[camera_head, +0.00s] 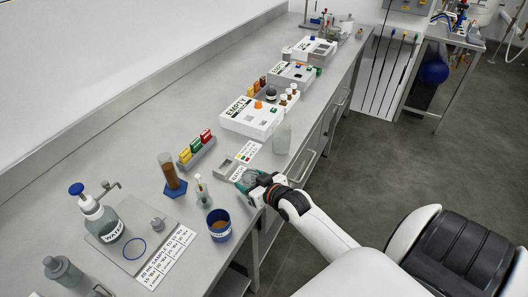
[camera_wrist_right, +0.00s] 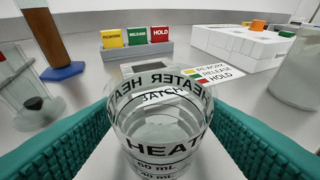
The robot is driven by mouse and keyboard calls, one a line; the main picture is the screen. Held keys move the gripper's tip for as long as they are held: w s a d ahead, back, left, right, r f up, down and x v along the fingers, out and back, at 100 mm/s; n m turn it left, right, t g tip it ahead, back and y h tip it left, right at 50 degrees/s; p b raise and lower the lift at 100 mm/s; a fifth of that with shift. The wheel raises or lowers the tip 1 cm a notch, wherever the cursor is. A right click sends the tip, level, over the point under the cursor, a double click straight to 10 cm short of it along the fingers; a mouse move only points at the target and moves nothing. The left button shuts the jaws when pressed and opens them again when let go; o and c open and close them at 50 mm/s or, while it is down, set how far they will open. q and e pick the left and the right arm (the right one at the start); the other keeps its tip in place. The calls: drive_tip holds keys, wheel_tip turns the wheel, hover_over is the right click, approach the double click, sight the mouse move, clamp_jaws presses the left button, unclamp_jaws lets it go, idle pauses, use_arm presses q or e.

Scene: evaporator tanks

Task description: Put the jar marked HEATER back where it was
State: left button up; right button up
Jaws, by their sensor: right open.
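A clear glass jar marked HEATER (camera_wrist_right: 160,145) stands upright between the teal fingers of my right gripper (camera_wrist_right: 160,140) in the right wrist view. Its side has mL marks and its inside looks clear. The gripper is open around the jar; I cannot tell whether a finger touches it. In the head view my right gripper (camera_head: 247,180) is at the front edge of the bench, by a small card, and largely hides the jar. My left gripper is not in view.
A blue cup (camera_head: 219,232) and a small flask (camera_head: 202,193) stand left of the gripper. A grey mat (camera_head: 112,252) holds a WATER wash bottle (camera_head: 101,222) and a blue ring (camera_head: 135,249). A glass jar (camera_head: 281,139) stands beyond, beside a white EMPTY box (camera_head: 250,122).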

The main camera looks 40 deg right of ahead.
drive_tip(key=v, duration=0.9)
drive_tip(key=shift+s+b, duration=0.2)
drive_tip(key=shift+b, duration=0.1)
drive_tip(key=s+a+f+n+g, duration=0.1)
drive_tip(key=s+a+f+g, duration=0.1)
drive_tip(key=s+a+g, duration=0.5)
drive_tip(key=s+a+f+n+g, duration=0.1)
drive_tip(key=s+a+f+g, duration=0.2)
drive_tip(key=s+a, duration=0.5)
drive_tip(key=s+d+f+g, duration=0.1)
drive_tip(key=s+f, duration=0.1)
drive_tip(key=f, duration=1.2)
drive_tip(key=s+d+f, duration=0.1)
drive_tip(key=s+f, duration=0.1)
drive_tip(key=f, duration=1.2)
drive_tip(key=s+d+f+g, duration=0.1)
drive_tip(key=s+d+f, duration=0.2)
drive_tip(key=s+f, duration=1.1)
drive_tip(key=shift+s, duration=0.6)
